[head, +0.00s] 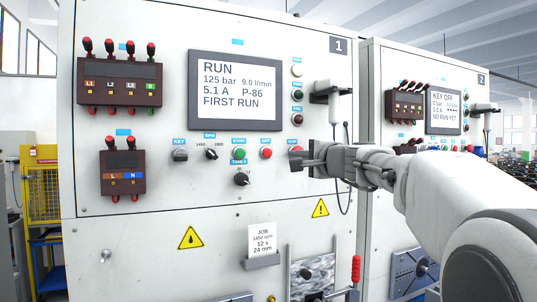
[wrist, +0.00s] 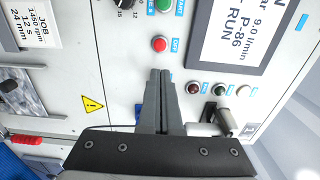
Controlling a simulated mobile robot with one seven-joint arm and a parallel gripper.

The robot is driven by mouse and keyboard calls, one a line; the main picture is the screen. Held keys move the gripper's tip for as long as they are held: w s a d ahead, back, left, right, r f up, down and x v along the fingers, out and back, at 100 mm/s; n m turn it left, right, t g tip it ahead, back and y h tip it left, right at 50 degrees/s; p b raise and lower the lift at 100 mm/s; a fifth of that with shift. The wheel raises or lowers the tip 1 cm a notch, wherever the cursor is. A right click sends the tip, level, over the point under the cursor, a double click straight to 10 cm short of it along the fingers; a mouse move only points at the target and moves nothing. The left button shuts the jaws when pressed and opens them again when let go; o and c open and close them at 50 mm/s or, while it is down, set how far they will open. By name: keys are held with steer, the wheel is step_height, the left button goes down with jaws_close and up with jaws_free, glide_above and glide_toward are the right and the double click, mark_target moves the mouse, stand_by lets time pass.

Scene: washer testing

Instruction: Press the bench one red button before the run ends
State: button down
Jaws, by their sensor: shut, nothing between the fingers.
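Bench one (head: 150,190) is the near panel marked 1. Its screen (head: 235,90) reads RUN, 125 bar, 9.0 l/min, 5.1 A, P-86, FIRST RUN. A red button (head: 266,153) labelled OFF sits right of the green START button (head: 239,153). The red OFF button also shows in the wrist view (wrist: 159,44), just beyond the fingertips. A second reddish knob (head: 295,150) is partly hidden by my gripper. My gripper (head: 298,161) is shut and empty, pointing at the panel right of the OFF button. In the wrist view, my gripper (wrist: 160,73) covers the panel below OFF.
A key switch (head: 180,155), a speed dial (head: 211,154) and a lower knob (head: 242,179) are near the buttons. A white handheld device (head: 333,100) hangs above my gripper. A job card (head: 263,240) is below. Bench two (head: 375,70) stands right, its screen (head: 445,112) reading KEY OFF.

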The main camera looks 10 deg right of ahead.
steer(key=shift+w, duration=0.1)
steer(key=p, duration=0.7)
glide_toward(268, 151)
steer(key=x, duration=0.5)
steer(key=shift+w+f, duration=0.15)
steer(key=shift+x, duration=0.8)
steer(key=shift+f, duration=0.1)
steer(key=shift+w+a+p, duration=0.15)
steer(key=shift+w+p, duration=0.2)
steer(key=shift+w, duration=0.15)
steer(key=shift+r, duration=0.25)
